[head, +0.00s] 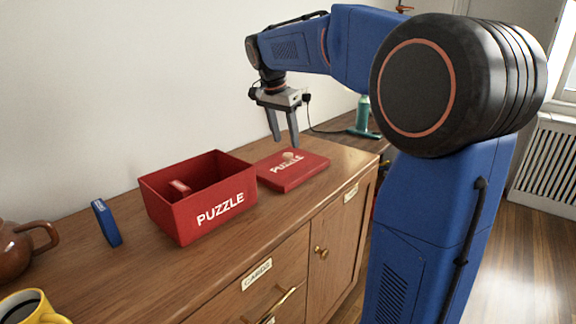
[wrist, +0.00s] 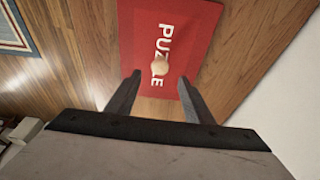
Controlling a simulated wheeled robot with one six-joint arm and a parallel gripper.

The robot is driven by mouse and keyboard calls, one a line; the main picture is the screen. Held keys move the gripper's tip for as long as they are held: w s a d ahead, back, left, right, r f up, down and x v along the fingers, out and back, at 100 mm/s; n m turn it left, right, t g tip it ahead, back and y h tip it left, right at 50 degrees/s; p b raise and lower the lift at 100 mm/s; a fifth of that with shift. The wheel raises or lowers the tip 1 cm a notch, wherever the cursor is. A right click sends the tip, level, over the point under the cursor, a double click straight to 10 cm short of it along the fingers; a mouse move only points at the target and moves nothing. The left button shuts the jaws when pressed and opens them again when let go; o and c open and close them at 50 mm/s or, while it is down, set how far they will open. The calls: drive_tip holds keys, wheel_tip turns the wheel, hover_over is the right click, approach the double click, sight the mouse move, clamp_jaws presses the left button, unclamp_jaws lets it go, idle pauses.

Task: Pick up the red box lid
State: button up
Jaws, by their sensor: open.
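The red box lid (head: 300,171) lies flat on the wooden cabinet top, to the right of the open red box. It has white PUZZLE lettering and a small pale round knob (head: 288,156) on top. In the wrist view the lid (wrist: 187,28) is ahead of my fingers, with its knob (wrist: 160,65) between and just beyond the fingertips. My gripper (head: 284,142) is open and empty, pointing down above the lid's far side. The fingers look apart from the knob.
The open red PUZZLE box (head: 222,209) stands left of the lid with a small red item inside. A blue upright object (head: 106,222), brown teapot (head: 16,248) and yellow mug (head: 34,308) are further left. A wall runs behind the cabinet.

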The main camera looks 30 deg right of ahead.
sight(288, 154)
drive_tip(key=x, duration=0.3)
drive_tip(key=shift+s+a+f, duration=0.15)
drive_tip(key=shift+a+f, duration=0.05)
drive_tip(key=shift+f, duration=0.15)
drive_tip(key=shift+d+f, duration=0.2)
drive_tip(key=shift+f, duration=0.45)
clamp_jaws()
